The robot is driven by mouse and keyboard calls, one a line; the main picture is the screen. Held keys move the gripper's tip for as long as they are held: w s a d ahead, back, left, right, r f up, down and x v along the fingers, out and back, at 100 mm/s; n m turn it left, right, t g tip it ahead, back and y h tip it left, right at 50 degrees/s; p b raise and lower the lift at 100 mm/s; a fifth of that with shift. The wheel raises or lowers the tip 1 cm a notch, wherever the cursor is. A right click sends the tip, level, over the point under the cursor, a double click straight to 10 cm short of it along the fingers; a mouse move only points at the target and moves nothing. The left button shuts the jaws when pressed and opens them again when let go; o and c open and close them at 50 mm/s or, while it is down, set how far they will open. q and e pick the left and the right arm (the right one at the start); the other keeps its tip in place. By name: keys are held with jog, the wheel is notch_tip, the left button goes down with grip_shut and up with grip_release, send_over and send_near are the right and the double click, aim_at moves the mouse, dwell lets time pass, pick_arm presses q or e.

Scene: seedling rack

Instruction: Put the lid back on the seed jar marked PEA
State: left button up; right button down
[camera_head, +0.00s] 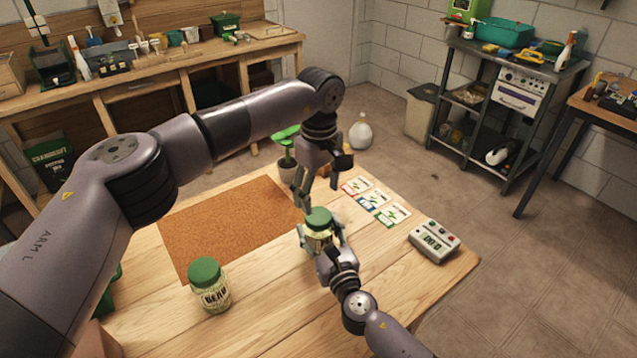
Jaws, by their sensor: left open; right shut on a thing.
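A glass jar (318,237) with pale contents stands on the wooden table, and my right gripper (321,240) is shut on it from the near side. Its label is hidden, so I cannot read PEA. A green lid (319,216) rests on this jar's mouth; I cannot tell whether it is fully seated. My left gripper (317,195) is open and empty, pointing down just above and behind the lid. A second jar (212,297), marked BEAN, stands at the front left with its own green lid (205,270) on.
A brown mat (225,225) lies on the table's left half. A potted seedling (287,165) stands at the back edge. Seed packets (376,202) and a timer (434,242) lie to the right. The table's front middle is clear.

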aim_at(318, 215)
pick_arm(q)
jog(key=n, duration=0.6)
jog(key=shift+r, duration=0.25)
jog(key=n, duration=0.3)
jog(key=shift+r+n, duration=0.15)
jog(key=shift+n, duration=0.15)
jog(key=n, duration=0.5)
jog(key=shift+r+n, duration=0.25)
jog(key=shift+n, duration=0.15)
jog(key=n, duration=0.5)
jog(key=shift+r+n, duration=0.25)
jog(key=shift+n, duration=0.05)
jog(key=shift+f, duration=0.1)
jog(key=shift+f, duration=3.95)
